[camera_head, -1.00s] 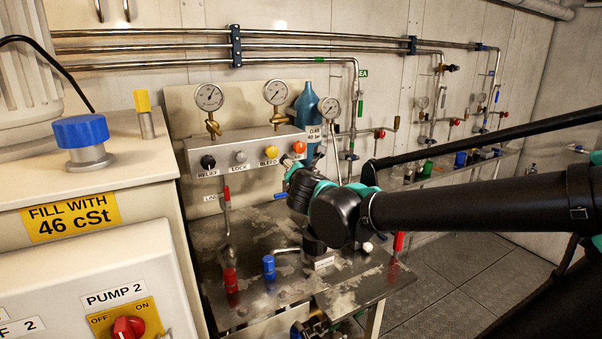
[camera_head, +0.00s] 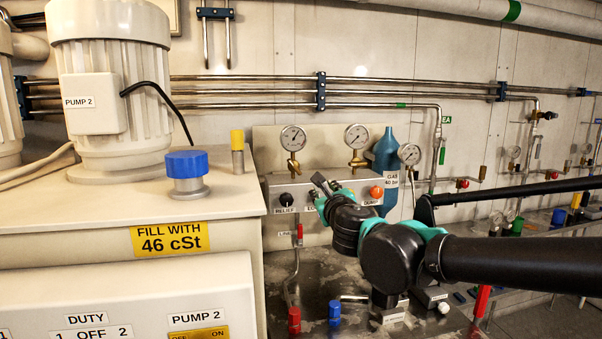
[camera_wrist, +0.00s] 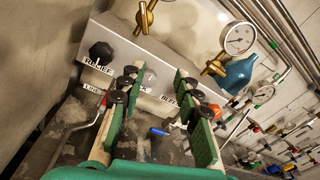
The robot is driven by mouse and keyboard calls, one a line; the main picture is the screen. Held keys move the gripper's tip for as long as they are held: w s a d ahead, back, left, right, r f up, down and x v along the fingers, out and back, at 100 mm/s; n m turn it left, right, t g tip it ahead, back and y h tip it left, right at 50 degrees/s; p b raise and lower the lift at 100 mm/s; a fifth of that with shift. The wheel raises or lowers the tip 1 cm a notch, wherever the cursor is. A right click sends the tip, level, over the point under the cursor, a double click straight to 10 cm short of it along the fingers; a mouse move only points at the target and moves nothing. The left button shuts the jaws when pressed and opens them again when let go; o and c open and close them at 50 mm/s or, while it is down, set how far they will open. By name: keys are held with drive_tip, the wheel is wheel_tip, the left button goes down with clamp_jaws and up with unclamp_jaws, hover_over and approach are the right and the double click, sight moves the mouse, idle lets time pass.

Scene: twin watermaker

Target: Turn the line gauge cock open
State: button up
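Two round gauges stand on the valve panel, the left one (camera_head: 293,138) and the middle one (camera_head: 358,136). Each has a brass cock below it, left (camera_head: 293,166) and middle (camera_head: 357,160). No label shows which is the line gauge cock. A "LINE" label (camera_head: 284,234) sits beside a red-handled lever (camera_head: 299,234) under the panel. In the wrist view the brass cocks show at the top (camera_wrist: 145,16) and upper right (camera_wrist: 215,66). In the head view my gripper (camera_head: 322,188) covers the panel's middle.
The panel carries a black RELIEF knob (camera_head: 286,199) and an orange knob (camera_head: 376,191). A blue bottle (camera_head: 386,155) and a third gauge (camera_head: 409,154) stand to the right. Red (camera_head: 294,319) and blue (camera_head: 334,312) handles rise from the metal bench below. A tank with a blue cap (camera_head: 187,165) is left.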

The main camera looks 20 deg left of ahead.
sight(295, 168)
drive_tip(key=s+a+r+n+y, duration=0.2)
drive_tip(key=a+n, duration=0.1)
drive_tip(key=n, duration=0.1)
drive_tip(key=x, duration=1.1)
drive_tip(key=f+x, duration=0.1)
drive_tip(key=x, duration=0.5)
drive_tip(key=shift+w, duration=0.15)
clamp_jaws()
